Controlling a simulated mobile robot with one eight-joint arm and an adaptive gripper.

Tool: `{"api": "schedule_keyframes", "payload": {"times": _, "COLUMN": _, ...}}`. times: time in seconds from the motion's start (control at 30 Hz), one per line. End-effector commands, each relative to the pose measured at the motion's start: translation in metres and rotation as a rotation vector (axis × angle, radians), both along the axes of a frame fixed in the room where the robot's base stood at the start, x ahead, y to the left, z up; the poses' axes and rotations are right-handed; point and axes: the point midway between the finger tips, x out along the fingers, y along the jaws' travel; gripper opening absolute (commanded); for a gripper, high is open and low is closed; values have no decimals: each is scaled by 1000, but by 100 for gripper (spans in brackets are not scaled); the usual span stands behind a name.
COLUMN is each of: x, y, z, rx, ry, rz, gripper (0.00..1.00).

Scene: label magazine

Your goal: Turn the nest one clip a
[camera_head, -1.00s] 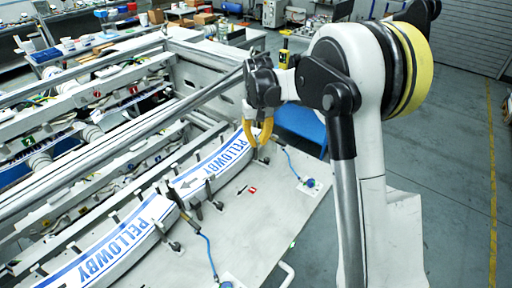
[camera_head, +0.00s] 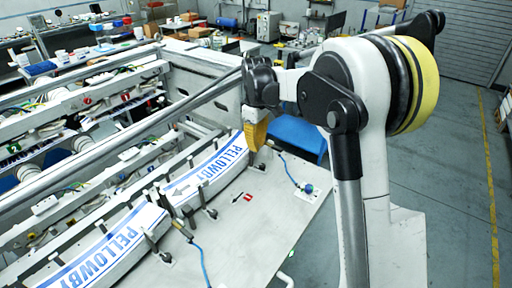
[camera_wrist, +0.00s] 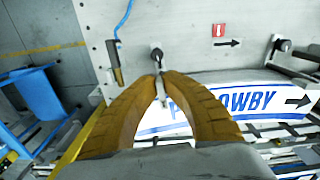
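My gripper (camera_head: 254,147) is low over the far end of the near label nest. In the wrist view its two yellow fingers (camera_wrist: 160,74) converge, tips almost together, at a clip (camera_wrist: 156,53) with a dark knob. The clip's light arm shows between the fingers, over the nest's edge. The nest (camera_wrist: 208,81) holds a curved white strip with blue PELLOWBY lettering, also in the head view (camera_head: 223,163). Another clip (camera_wrist: 281,45) stands further right along the nest. No letter is readable on the clips, and the fingertip contact is partly hidden.
A grey plate (camera_head: 266,215) lies in front of the nest, with a red marker and arrow (camera_wrist: 219,30). A blue cable (camera_wrist: 124,18) runs to a small fitting beside the gripped clip. A second PELLOWBY strip (camera_head: 112,243) lies nearer. A blue stool-like object (camera_head: 300,135) stands beyond.

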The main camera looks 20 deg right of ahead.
Motion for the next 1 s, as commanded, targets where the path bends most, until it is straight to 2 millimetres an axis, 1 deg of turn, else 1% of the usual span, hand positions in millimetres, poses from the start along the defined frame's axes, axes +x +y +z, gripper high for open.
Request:
{"api": "schedule_keyframes", "payload": {"times": 0.2, "x": 0, "y": 0, "z": 0, "rx": 0, "ry": 0, "rz": 32, "gripper": 0}}
{"api": "schedule_keyframes", "payload": {"times": 0.57, "x": 0, "y": 0, "z": 0, "rx": 0, "ry": 0, "rz": 35, "gripper": 0}}
{"api": "schedule_keyframes", "payload": {"times": 0.67, "x": 1, "y": 0, "z": 0, "rx": 0, "ry": 0, "rz": 35, "gripper": 29}}
{"api": "schedule_keyframes", "payload": {"times": 0.7, "x": 1, "y": 0, "z": 0, "rx": 0, "ry": 0, "rz": 35, "gripper": 31}}
{"api": "schedule_keyframes", "payload": {"times": 1.0, "x": 0, "y": -1, "z": 2, "rx": 0, "ry": 0, "rz": 34, "gripper": 31}}
